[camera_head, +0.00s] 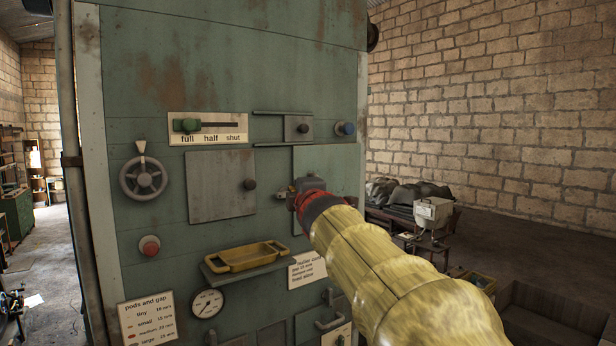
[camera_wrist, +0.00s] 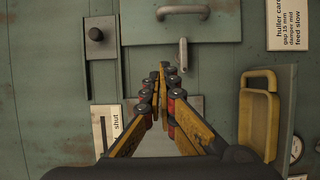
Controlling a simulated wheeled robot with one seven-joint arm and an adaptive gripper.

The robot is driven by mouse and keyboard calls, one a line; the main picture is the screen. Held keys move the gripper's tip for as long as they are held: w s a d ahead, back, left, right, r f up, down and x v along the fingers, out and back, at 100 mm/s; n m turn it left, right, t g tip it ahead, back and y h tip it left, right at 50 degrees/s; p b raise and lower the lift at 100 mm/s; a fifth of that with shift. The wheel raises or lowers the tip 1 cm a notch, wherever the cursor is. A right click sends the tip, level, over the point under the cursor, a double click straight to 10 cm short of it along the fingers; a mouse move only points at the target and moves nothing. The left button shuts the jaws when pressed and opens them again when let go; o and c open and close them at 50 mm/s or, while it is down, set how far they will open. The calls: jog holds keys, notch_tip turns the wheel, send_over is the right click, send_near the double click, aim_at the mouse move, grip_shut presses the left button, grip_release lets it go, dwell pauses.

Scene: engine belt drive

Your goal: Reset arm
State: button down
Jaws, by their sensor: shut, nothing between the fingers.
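My gripper (camera_wrist: 163,68) is shut and empty in the wrist view, its yellow-sided fingers together at the tips. It points at the green machine front, and I cannot tell the exact gap to it. In the head view my gripper (camera_head: 285,193) is partly hidden by my own wrist. It is in front of the panel right of the square door, above and right of the yellow tray (camera_head: 246,256). My arm, in a yellow sleeve, reaches in from the lower right.
The green machine (camera_head: 250,60) carries a handwheel (camera_head: 143,178), a slider (camera_head: 188,125), a square door (camera_head: 221,186), a red button (camera_head: 149,247) and a gauge (camera_head: 207,303). The wrist view shows a bar handle (camera_wrist: 183,10) and a small lever (camera_wrist: 183,54).

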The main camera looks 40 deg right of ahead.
jog(key=shift+s+d+f+p, duration=0.1)
jog(key=shift+s+d+p, duration=0.65)
jog(key=shift+p, duration=0.3)
